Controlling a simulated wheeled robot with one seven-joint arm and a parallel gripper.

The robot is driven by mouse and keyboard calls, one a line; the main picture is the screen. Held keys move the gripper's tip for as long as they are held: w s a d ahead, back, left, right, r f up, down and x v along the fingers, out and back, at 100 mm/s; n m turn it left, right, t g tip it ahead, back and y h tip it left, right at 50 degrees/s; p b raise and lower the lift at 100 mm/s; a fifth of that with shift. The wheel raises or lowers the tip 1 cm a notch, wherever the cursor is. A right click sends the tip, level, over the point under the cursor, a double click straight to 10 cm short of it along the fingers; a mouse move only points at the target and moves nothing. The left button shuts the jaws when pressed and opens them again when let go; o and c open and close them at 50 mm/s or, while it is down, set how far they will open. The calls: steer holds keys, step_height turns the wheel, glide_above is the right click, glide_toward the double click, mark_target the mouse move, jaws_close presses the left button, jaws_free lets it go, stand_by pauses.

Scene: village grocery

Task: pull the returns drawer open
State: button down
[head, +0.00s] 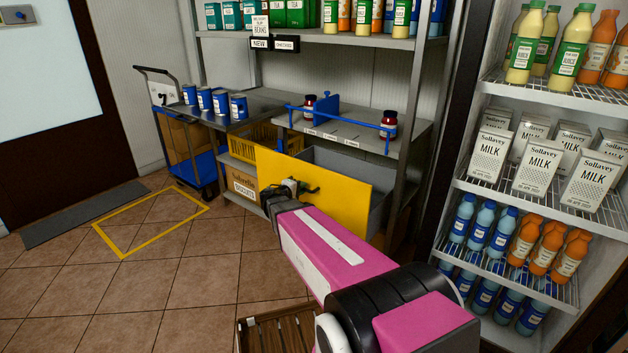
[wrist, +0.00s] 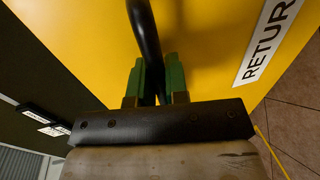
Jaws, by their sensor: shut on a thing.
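The returns drawer has a yellow front (head: 345,198), and its grey box shows behind the front, so it stands partly out of the shelf unit. In the wrist view the yellow front (wrist: 70,40) fills the top, with a white label (wrist: 266,40) reading "RETUR" at the right. A black bar handle (wrist: 143,28) runs down between the green fingertips of my gripper (wrist: 158,82). My gripper is shut on this handle. In the head view my gripper (head: 293,188) is at the left part of the yellow front, and the handle is mostly hidden there.
A shelf unit (head: 350,133) with jars and a blue rail stands above the drawer. A yellow crate (head: 251,148) and a cardboard box (head: 243,184) are to its left. A cart (head: 205,135) with blue cans stands further left. A fridge (head: 540,190) is at right. Tiled floor is clear at left.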

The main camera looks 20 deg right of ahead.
steer(key=f+v, duration=0.2)
steer(key=v, duration=0.9)
steer(key=shift+a+f, duration=0.15)
steer(key=shift+f, duration=0.05)
steer(key=shift+s, duration=0.1)
steer(key=c, duration=1.1)
jaws_free()
steer(key=v, duration=1)
steer(key=shift+s+a, duration=0.25)
steer(key=shift+a, duration=0.05)
